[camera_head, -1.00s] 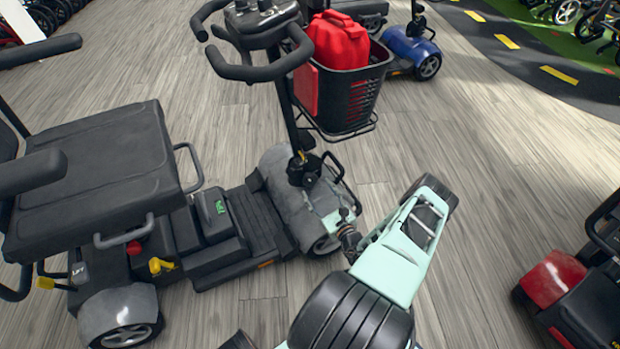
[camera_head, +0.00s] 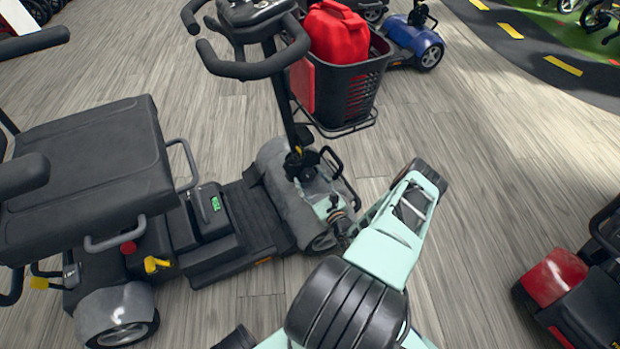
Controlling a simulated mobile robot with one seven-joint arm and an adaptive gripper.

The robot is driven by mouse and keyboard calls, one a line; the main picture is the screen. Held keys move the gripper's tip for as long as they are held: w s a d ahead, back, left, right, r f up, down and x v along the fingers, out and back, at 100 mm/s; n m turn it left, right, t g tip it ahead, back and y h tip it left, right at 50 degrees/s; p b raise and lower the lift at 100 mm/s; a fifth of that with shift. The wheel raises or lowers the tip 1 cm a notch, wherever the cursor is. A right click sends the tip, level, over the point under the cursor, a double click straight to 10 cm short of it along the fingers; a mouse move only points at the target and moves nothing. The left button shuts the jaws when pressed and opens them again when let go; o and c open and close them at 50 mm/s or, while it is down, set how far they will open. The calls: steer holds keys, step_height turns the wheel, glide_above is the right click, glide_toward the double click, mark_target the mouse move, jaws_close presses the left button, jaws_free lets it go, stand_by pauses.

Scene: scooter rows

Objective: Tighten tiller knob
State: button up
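The grey and black scooter (camera_head: 222,232) stands at the left, with its dark tiller (camera_head: 283,98) rising to black handlebars (camera_head: 240,45). At the tiller's foot is a black joint (camera_head: 297,166) with a small yellow mark. The tiller knob is too small to make out clearly there. My mint-green arm reaches in from the bottom. My gripper (camera_head: 334,204) is small and dark, just right of and below the joint, over the front cover. Its fingers are too small to tell open from shut, and I cannot tell whether it touches anything.
A black basket (camera_head: 350,88) with a red container (camera_head: 337,35) hangs on the tiller above my gripper. A black hoop (camera_head: 333,162) stands by the joint. A blue scooter (camera_head: 415,40) is behind, a red one (camera_head: 552,278) at right. Wooden floor (camera_head: 490,150) between is clear.

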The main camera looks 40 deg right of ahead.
steer(key=c, duration=1)
steer(key=m, duration=0.5)
steer(key=shift+d, duration=0.1)
steer(key=m, duration=0.9)
steer(key=shift+d, duration=0.1)
steer(key=m, duration=0.3)
steer(key=shift+f+m, duration=0.1)
steer(key=shift+m, duration=0.2)
steer(key=m, duration=0.6)
steer(key=shift+m, duration=0.3)
